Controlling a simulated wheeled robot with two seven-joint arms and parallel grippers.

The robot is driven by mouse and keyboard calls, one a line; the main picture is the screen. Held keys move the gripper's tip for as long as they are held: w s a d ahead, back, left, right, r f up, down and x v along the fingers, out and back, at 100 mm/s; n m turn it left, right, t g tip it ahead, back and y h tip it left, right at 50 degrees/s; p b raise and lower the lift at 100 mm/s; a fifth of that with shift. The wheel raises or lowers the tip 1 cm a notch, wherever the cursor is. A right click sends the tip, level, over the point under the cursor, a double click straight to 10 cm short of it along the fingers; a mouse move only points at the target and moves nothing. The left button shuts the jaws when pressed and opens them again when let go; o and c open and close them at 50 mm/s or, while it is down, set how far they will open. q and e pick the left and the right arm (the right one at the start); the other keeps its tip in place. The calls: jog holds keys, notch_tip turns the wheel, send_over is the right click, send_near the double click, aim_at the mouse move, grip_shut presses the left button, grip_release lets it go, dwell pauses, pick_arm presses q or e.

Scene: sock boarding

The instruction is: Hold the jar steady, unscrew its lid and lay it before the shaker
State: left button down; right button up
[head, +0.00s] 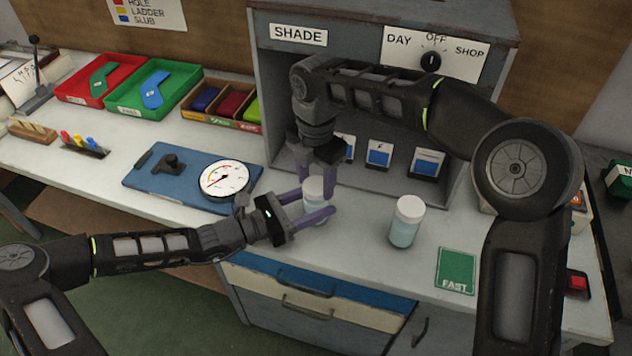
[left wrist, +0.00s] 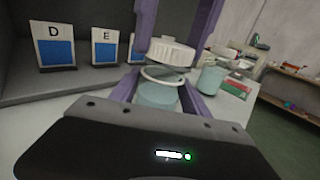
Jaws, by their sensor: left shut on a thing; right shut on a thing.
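The jar (left wrist: 158,95) stands upright on the worktop, clear with pale blue contents. My left gripper (head: 317,204) is shut around its body from the left. My right gripper (head: 317,182) points down from above and is shut on the white lid (head: 314,187). In the left wrist view the lid (left wrist: 170,52) sits slightly tilted above the jar's open rim, with a gap between them. A second container (head: 405,224) with a white cap and pale blue contents stands to the right; I cannot tell for certain that it is the shaker.
A green card (head: 456,270) lies right of the second container. A blue mat (head: 150,180) with a round dial (head: 224,179) is on the left. The grey shade booth (head: 270,110) with sample cards stands behind. The worktop between jar and second container is clear.

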aim_at(316, 185)
jog(key=shift+r, duration=0.4)
jog(key=shift+r, duration=2.05)
pick_arm(q)
jog(key=shift+c, duration=2.2)
grip_release()
jog(key=shift+a, duration=0.15)
jog(key=v, duration=1.1)
jog(key=shift+s+a+b, duration=0.25)
jog(key=shift+a+b, duration=0.05)
jog(key=shift+b, duration=0.1)
pick_arm(e)
jog(key=shift+f, duration=0.45)
